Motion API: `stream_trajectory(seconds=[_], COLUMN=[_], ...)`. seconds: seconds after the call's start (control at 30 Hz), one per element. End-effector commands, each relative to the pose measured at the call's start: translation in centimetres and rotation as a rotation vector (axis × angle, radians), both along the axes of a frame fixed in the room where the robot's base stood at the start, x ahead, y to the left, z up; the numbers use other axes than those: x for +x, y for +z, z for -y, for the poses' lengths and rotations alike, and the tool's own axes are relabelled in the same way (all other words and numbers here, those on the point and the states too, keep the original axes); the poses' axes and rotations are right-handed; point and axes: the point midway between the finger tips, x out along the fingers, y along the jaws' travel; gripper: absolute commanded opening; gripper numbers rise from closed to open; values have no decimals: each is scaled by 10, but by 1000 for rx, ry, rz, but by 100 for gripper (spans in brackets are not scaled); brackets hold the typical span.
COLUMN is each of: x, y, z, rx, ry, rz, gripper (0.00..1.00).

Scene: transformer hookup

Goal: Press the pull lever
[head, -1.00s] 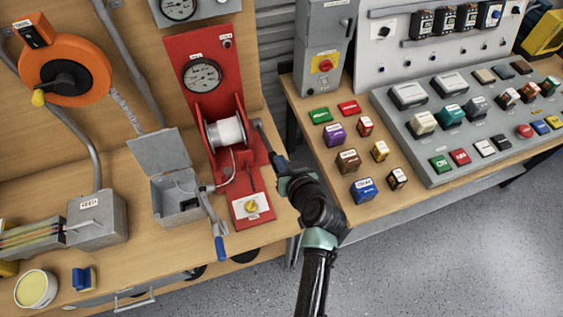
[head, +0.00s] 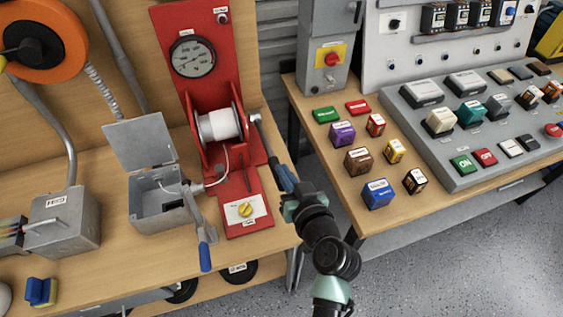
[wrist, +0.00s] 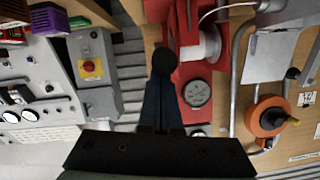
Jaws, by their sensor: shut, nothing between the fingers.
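A grey rod (head: 263,142) with a round end stands at the right side of the red winch (head: 210,92) with its white cable spool. It is the lever nearest my gripper. My gripper (head: 285,178) is shut, with nothing held, in line with this rod at its lower end; I cannot tell whether they touch. In the wrist view a dark round knob (wrist: 165,61) sits just beyond my narrow fingers (wrist: 160,108). Another lever, with a blue handle (head: 205,256), hangs by the open grey box (head: 160,205). No readable label shows which is the pull lever.
To the right, several coloured blocks (head: 358,160) stand on a second table beside a grey button console (head: 466,150). A gap separates the two tables.

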Motion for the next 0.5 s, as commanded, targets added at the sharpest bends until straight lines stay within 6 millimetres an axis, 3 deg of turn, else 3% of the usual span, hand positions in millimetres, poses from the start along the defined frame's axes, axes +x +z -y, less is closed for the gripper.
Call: stream_trajectory(seconds=[0.03, 0.5], x=[-2, -6], y=[-18, -54], z=[0, 1], rx=[4, 52], ry=[1, 1], rz=[13, 160], gripper=[0, 0])
